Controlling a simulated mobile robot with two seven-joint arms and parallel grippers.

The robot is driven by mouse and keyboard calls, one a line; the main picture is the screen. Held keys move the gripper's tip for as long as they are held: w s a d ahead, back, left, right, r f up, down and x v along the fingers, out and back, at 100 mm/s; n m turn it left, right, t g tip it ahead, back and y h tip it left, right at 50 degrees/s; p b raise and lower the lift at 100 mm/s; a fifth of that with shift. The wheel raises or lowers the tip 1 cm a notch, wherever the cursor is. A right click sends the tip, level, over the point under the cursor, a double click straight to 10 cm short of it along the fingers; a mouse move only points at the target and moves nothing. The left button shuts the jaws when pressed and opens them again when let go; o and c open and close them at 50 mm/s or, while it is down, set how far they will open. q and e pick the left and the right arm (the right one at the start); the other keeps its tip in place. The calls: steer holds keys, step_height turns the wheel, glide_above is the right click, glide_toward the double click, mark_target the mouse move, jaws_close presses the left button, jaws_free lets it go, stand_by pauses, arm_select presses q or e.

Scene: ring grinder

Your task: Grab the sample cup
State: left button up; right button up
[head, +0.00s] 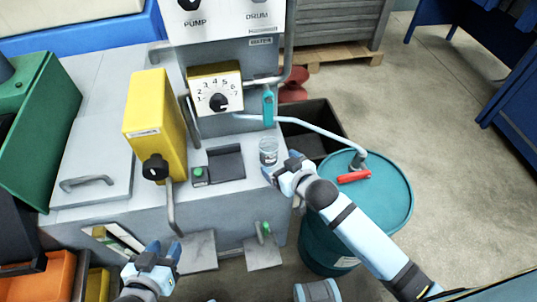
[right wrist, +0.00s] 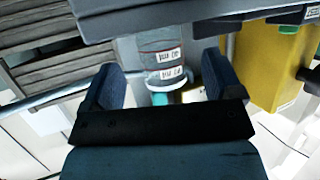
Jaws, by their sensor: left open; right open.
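The sample cup (head: 268,151) is a small clear cup with a label. It stands on the grey machine's top near the right edge. My right gripper (head: 280,170) is beside it at the lower right in the head view. In the right wrist view the cup (right wrist: 163,58) shows ahead and between the two open fingers (right wrist: 165,82); I cannot tell whether they touch it. My left gripper (head: 164,252) is open and empty, low in front of the machine, far from the cup.
A yellow box with a black knob (head: 155,125) and a dial panel (head: 216,92) stand left of the cup. A thin pipe with a teal valve (head: 268,105) passes behind it. A teal drum (head: 390,205) with a red-handled tap stands at the right. Open floor lies further right.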

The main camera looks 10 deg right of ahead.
mark_target(274, 158)
steer(key=x, duration=0.2)
steer(key=b+x, duration=0.1)
steer(key=x, duration=0.2)
steer(key=shift+w+a+r+b, duration=0.15)
steer(key=shift+w+r+b, duration=0.05)
steer(key=shift+w+b, duration=0.2)
steer(key=c, duration=1)
